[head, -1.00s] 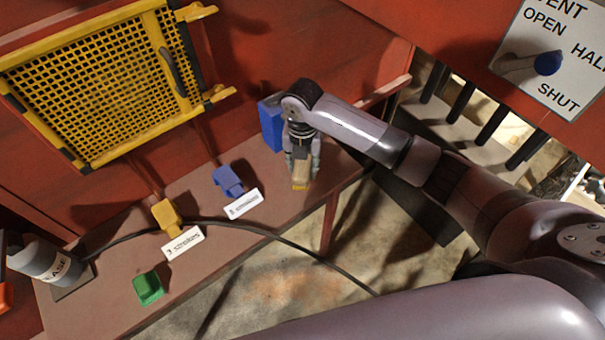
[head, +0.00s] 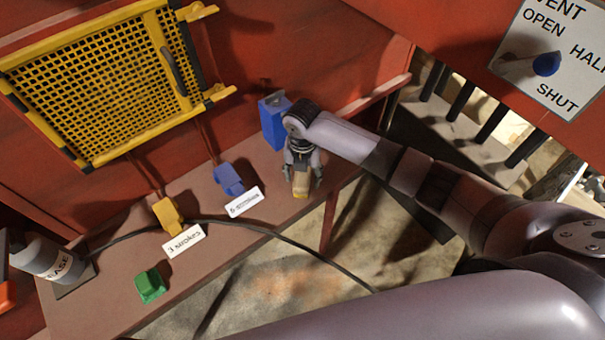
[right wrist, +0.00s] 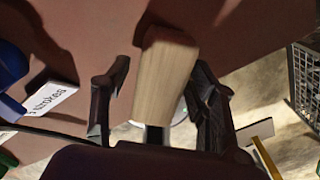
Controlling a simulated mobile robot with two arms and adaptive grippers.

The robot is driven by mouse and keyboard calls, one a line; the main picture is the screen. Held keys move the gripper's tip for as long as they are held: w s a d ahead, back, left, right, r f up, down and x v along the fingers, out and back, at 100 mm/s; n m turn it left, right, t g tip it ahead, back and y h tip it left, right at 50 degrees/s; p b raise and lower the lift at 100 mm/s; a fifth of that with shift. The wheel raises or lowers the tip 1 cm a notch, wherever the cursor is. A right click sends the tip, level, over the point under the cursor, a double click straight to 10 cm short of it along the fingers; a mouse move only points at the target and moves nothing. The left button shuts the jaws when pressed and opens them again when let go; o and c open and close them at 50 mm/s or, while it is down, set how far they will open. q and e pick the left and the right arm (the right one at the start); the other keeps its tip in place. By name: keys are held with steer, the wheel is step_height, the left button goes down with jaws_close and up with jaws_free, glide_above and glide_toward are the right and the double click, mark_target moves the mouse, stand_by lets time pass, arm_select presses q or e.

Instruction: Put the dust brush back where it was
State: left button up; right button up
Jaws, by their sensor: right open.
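The dust brush (head: 301,183) has a pale wooden body with a yellow end in the head view. It is at the right part of the bench, near the front edge. My right gripper (head: 302,186) is over it with its fingers apart, one on each side. In the right wrist view the wooden part (right wrist: 165,75) lies between the open fingers of my right gripper (right wrist: 163,72). A gap shows on the left side; contact on the right side is hard to tell. Whether the brush rests fully on the bench is hidden. My left gripper is not in view.
A blue box (head: 273,122) stands close behind the gripper. Blue (head: 228,179), yellow (head: 168,215) and green (head: 149,286) pieces and two labels are to the left, with a black cable (head: 265,232). A grease bottle (head: 47,259) stands at far left. The bench (head: 110,315) ends right of the brush.

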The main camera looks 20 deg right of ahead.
mark_target(302, 174)
step_height(302, 174, up, 12)
steer(key=b, duration=0.1)
stand_by(0.6)
stand_by(0.4)
